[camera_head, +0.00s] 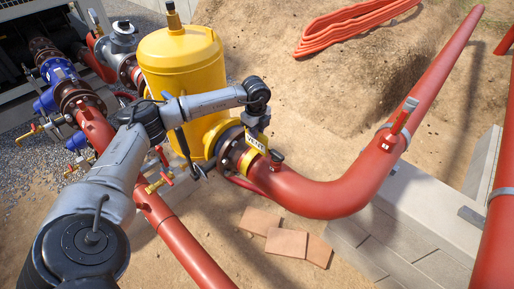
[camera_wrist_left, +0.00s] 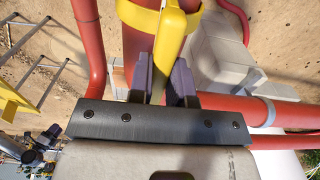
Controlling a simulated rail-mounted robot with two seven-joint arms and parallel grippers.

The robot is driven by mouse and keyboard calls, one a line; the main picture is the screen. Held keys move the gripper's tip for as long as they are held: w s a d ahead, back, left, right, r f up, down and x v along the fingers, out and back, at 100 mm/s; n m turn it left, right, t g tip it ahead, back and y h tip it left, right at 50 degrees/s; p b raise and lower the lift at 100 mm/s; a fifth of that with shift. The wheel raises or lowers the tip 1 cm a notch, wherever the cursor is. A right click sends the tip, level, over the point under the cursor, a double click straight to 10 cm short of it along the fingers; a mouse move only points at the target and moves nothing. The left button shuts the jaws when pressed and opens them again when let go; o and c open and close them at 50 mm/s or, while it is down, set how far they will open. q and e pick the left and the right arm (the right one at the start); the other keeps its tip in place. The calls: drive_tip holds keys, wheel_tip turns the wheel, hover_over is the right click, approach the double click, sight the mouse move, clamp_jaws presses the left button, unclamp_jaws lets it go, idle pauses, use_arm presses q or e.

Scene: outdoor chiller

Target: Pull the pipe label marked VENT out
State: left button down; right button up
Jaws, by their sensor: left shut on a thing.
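The pipe label marked VENT (camera_head: 255,143) is a small white and yellow tag at the red pipe beside the yellow tank's flange, near the middle of the head view. My left gripper (camera_head: 259,129) reaches over the tank and comes down onto the label from above. In the left wrist view, the gripper's two dark fingers (camera_wrist_left: 167,84) are shut on the yellow label (camera_wrist_left: 174,32). A yellow band (camera_wrist_left: 138,15) lies around the red pipe there, and the label is against it. The lettering does not show in the wrist view. My right gripper is not in view.
The yellow tank (camera_head: 182,62) stands just left of the label. A red pipe (camera_head: 315,197) bends right and up past grey blocks (camera_head: 405,240). Bricks (camera_head: 285,243) lie on the sand below. An orange hose (camera_head: 350,20) lies at the back.

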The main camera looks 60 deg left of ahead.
use_arm(q)
drive_tip(key=shift+r+p, duration=2.3)
drive_tip(key=shift+r, duration=0.85)
drive_tip(key=c, duration=1.6)
unclamp_jaws()
drive_tip(key=shift+c, duration=0.2)
clamp_jaws()
